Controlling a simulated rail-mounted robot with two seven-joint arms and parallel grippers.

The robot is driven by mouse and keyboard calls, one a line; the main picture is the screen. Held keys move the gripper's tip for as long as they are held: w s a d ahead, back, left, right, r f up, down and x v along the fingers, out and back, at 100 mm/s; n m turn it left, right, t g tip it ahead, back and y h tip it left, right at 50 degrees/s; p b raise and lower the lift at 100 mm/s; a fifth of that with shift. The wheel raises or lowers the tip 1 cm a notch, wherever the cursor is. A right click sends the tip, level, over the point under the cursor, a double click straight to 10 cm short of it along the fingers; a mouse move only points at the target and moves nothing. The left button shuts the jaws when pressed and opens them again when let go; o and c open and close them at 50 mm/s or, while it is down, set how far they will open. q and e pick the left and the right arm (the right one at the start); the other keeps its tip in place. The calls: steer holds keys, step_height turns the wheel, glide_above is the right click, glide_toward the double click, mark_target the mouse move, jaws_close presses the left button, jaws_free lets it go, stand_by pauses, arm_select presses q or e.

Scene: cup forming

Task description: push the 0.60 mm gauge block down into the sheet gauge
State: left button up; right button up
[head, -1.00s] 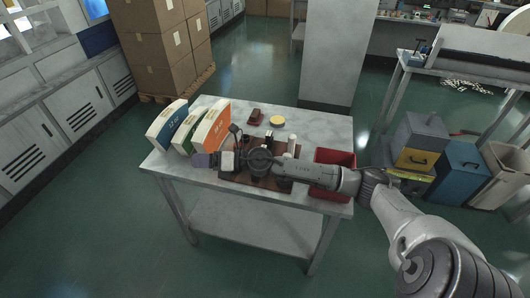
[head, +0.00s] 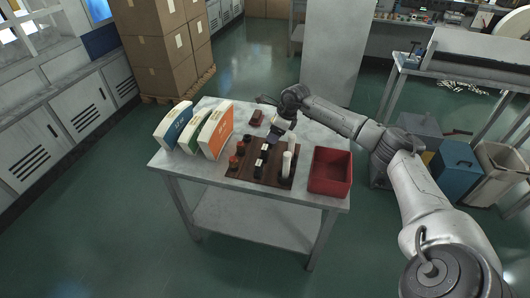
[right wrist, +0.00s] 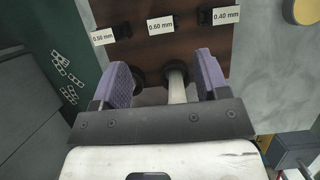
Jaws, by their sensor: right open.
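The brown board (head: 240,173) lies on the table and bears dark pieces with white labels. In the right wrist view, the 0.60 mm label (right wrist: 161,25) stands between the 0.50 mm label (right wrist: 103,37) and the 0.40 mm label (right wrist: 226,16), with black pieces beside them. I cannot tell block from sheet gauge or how deep any block sits. My right gripper (head: 274,139) is open and empty above the board's far side; its purple fingers also show in the right wrist view (right wrist: 160,80). A pale post (right wrist: 176,88) shows between them, apart from both. My left gripper is not in view.
A red bin (head: 330,172) stands on the table's right. Upright binders (head: 215,130) stand at the left. A dark red object (head: 256,117) lies behind.

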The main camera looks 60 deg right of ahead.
mark_target(265, 147)
steer(key=x, duration=0.4)
steer(key=shift+w+a+f+b, duration=0.1)
steer(key=shift+w+f+b, duration=0.1)
steer(key=shift+b, duration=0.15)
steer(key=b+x, duration=0.1)
steer(key=x, duration=0.2)
steer(key=shift+w+f+b, duration=0.15)
steer(key=shift+f+b, duration=0.2)
steer(key=shift+w+a+f, duration=0.1)
steer(key=shift+w+f, duration=0.15)
steer(key=shift+f, duration=0.4)
steer(key=shift+c, duration=0.3)
steer(key=shift+c, duration=1.4)
steer(key=c, duration=0.6)
steer(key=shift+c, duration=0.3)
